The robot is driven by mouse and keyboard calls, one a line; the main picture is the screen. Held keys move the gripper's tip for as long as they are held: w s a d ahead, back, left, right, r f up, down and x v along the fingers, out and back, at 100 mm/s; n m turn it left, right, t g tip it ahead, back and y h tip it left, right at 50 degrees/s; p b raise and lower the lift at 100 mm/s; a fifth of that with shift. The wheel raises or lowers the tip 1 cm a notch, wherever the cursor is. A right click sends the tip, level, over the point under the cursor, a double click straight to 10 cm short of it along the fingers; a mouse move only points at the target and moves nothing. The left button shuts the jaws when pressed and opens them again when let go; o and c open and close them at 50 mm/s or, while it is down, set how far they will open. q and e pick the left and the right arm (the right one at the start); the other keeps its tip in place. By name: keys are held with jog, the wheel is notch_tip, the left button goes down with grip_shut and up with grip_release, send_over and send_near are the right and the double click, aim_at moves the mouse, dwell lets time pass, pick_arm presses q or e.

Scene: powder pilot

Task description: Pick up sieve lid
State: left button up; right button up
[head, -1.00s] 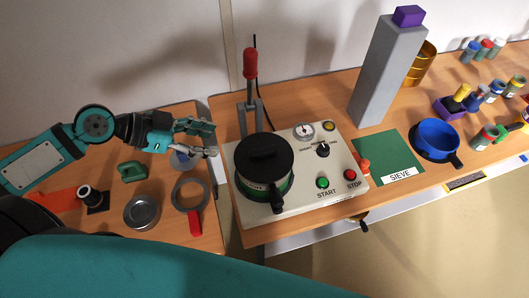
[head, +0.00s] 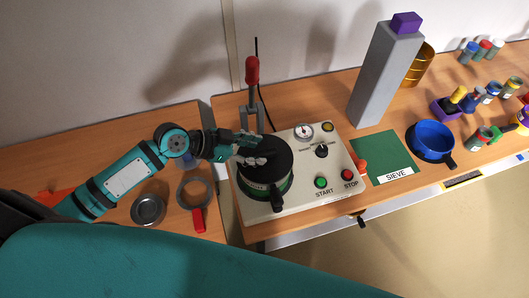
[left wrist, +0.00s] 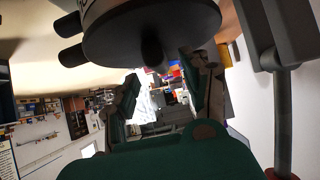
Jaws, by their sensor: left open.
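The black sieve lid (head: 275,172) sits on top of the sieve stack on the white machine (head: 308,165). My left gripper (head: 254,150) has its fingers over the lid's back left part, close to its top, and hides part of it. In the left wrist view the lid (left wrist: 110,35) is a dark disc across the top, with its handle (left wrist: 152,52) pointing toward the gap between the fingers. The left gripper is open, with one finger on each side of that gap (left wrist: 160,92). It holds nothing. My right gripper is not in view.
A red-topped clamp post (head: 252,85) stands behind the lid, close to the gripper. A grey ring with a red handle (head: 198,208) and a metal bowl (head: 148,210) lie on the left table. A green mat (head: 380,155) and blue sieve (head: 432,138) are to the right.

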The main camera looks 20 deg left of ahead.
pick_arm(q)
jog(key=shift+x, duration=1.3)
jog(key=shift+r, duration=0.1)
grip_shut()
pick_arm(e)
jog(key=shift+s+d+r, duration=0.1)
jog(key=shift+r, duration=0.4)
pick_arm(q)
jog(key=shift+r, duration=0.1)
jog(key=shift+r+b, duration=0.3)
jog(key=shift+r, duration=0.5)
jog(key=shift+s+d+r+b, duration=0.1)
jog(key=shift+s+r+b, duration=0.5)
jog(key=shift+r, duration=0.15)
jog(key=s+d+r+b, duration=0.1)
jog(key=s+d, duration=0.2)
jog(key=s, duration=1.1)
jog(key=shift+s+d+r, duration=0.2)
jog(key=shift+d+r, duration=0.2)
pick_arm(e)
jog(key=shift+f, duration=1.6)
